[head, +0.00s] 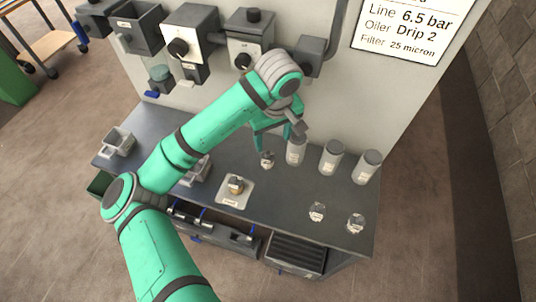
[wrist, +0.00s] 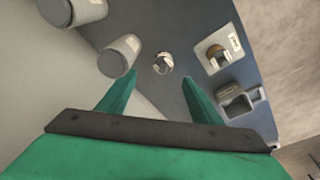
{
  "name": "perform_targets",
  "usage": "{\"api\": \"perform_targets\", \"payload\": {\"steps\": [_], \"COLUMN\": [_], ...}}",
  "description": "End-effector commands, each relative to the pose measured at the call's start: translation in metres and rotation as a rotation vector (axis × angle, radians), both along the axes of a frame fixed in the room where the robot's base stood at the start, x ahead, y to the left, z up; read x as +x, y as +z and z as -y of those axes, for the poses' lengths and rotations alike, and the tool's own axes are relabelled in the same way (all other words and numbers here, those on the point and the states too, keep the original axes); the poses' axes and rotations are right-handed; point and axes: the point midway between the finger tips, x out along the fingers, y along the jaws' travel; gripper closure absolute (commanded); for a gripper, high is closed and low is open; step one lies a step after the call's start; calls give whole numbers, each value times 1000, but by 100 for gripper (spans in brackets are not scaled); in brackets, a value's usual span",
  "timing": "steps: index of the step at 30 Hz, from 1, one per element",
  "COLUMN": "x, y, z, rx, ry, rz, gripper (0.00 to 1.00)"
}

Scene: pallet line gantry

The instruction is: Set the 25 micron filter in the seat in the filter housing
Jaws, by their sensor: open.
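My gripper (head: 273,141) is open above the back middle of the bench, its fingers pointing down. A small pale filter-like piece with a dark top (head: 267,159) stands below it; in the wrist view this piece (wrist: 163,64) shows between the open fingertips (wrist: 160,78), with nothing gripped. Two similar pieces (head: 317,211) and (head: 356,223) stand at the front right. Their labels are too small to read, so I cannot tell which is the 25 micron filter. I cannot clearly pick out the filter housing or its seat.
Grey cylinders (head: 331,157) stand in a row right of my gripper; one (wrist: 120,55) is close to a finger. A pale plate (head: 234,198) holds a brownish piece. Grey bins (head: 118,141) sit left. Boxy units (head: 190,45) hang on the panel. The sign (head: 402,28) reads "Filter 25 micron".

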Motion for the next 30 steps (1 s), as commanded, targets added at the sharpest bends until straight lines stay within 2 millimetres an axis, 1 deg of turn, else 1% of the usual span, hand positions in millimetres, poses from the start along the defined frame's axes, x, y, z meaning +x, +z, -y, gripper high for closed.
{"api": "perform_targets", "payload": {"steps": [1, 3, 7, 15, 20, 27, 30], "x": [-1, -2, -1, 4, 6, 13, 14], "y": [1, 1, -8, -45, -57, -88, -99], "z": [-6, -11, -14, -16, -16, -13, -13], "rx": [18, 33, 39, 39, 39, 40, 38], "ry": [9, 18, 24, 22, 21, 20, 19], "rz": [-6, -14, -18, -17, -15, -16, -16], "gripper": [41, 41, 41, 41, 41, 41, 41]}}
